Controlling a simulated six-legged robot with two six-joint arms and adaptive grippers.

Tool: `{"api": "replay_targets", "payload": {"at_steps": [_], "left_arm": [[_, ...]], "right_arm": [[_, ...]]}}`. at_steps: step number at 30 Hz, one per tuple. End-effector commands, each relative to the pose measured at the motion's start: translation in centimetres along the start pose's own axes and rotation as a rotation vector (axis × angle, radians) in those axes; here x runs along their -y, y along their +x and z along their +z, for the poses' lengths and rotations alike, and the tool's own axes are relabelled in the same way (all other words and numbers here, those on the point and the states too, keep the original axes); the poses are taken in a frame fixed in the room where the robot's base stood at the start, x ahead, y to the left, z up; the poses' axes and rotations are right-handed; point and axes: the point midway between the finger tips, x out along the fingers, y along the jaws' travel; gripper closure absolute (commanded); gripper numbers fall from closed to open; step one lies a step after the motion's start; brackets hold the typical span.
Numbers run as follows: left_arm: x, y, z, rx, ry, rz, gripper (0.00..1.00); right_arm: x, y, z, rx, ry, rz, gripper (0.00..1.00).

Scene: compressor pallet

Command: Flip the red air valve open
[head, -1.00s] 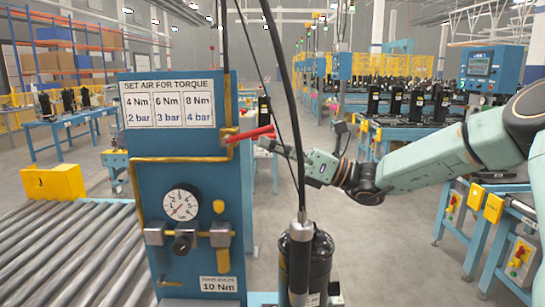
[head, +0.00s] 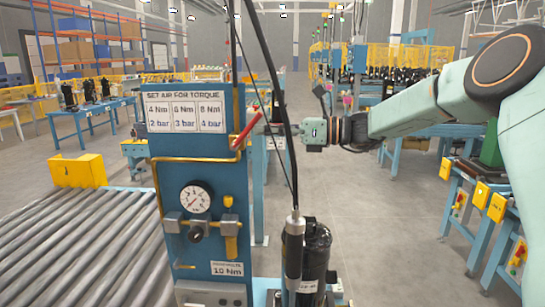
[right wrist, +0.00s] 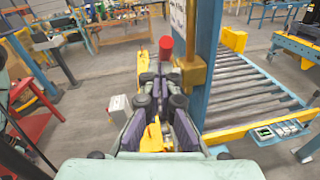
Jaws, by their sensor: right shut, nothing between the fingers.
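The red air valve handle (head: 248,131) is on the right edge of the blue panel (head: 196,165), beside the yellow pipe. It slants up and to the right. My right gripper (head: 270,130) is just right of the handle, shut and empty, its fingers partly hidden by dark hanging lines. In the right wrist view the red handle's end (right wrist: 166,48) shows just beyond the fingertips of my gripper (right wrist: 160,72). I cannot tell whether they touch. My left gripper is not in view.
A pressure gauge (head: 195,197) is on the panel below a torque sign (head: 186,112). A black tool (head: 294,250) hangs from a cable in front, near a dark compressor (head: 317,255). A roller conveyor (head: 85,245) is at left. Open floor lies right of the panel.

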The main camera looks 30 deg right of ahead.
Motion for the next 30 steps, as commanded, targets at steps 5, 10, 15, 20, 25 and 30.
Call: {"api": "replay_targets", "payload": {"at_steps": [5,10,15,20,25,30], "left_arm": [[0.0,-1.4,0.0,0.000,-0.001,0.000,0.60],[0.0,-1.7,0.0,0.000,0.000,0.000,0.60],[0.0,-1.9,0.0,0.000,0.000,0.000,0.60],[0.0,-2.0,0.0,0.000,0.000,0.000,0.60],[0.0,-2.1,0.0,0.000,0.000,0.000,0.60],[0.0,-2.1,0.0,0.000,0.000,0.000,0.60]], "right_arm": [[-0.1,1.1,1.7,0.001,-0.002,0.001,1.00],[-0.3,2.0,2.6,0.002,-0.003,0.001,1.00],[-0.6,3.0,3.4,0.002,-0.004,0.002,1.00],[-0.8,3.7,3.8,0.002,-0.003,0.002,1.00],[-1.1,4.2,4.1,0.003,-0.002,0.002,1.00],[-1.2,4.5,4.2,0.004,-0.002,0.001,1.00]]}}
